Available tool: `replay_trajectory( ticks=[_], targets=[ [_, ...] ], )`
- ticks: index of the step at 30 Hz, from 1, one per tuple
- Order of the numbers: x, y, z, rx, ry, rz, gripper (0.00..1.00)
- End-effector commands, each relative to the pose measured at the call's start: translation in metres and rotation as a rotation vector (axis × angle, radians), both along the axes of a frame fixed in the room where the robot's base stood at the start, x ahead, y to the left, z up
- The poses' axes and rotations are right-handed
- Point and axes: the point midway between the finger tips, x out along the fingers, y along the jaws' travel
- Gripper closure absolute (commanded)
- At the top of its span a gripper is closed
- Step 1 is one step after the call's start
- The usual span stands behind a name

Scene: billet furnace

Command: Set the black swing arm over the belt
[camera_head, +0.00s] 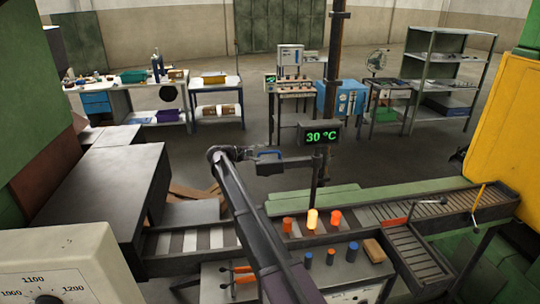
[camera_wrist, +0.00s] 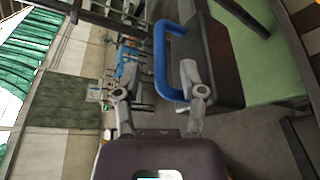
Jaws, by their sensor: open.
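The black swing arm (camera_head: 285,157) reaches left from the dark post (camera_head: 317,185), beneath the 30 °C display. A blue U-shaped handle (camera_head: 268,153) is on it. In the wrist view the swing arm's dark block (camera_wrist: 215,60) carries this blue handle (camera_wrist: 159,55). In the head view the arm appears behind the belt (camera_head: 190,241); whether any of it overhangs the belt is unclear. My gripper (camera_wrist: 157,78) is open, and the handle's bar shows between its fingers; contact cannot be told. My gripper (camera_head: 243,153) also shows at the handle's left in the head view.
A glowing yellow billet (camera_head: 312,219) and orange billets (camera_head: 287,225) stand near the post. A front table (camera_head: 340,270) holds blue cylinders (camera_head: 352,252) and a brown block (camera_head: 374,250). Green beams (camera_head: 390,193) lie behind the belt. A dark bench (camera_head: 110,190) stands left.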

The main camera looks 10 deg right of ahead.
Motion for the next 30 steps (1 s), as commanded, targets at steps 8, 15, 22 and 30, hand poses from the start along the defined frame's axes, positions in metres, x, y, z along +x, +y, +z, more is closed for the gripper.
replay_trajectory(
  ticks=[8, 15, 22, 30],
  targets=[
    [0.011, -0.032, -0.008, 0.001, -0.001, -0.001, 0.47],
    [0.014, -0.042, -0.010, 0.001, -0.001, -0.002, 0.47],
    [0.014, -0.043, -0.009, 0.001, -0.001, -0.002, 0.47],
    [0.014, -0.043, -0.009, 0.000, -0.001, -0.002, 1.00]
  ],
)
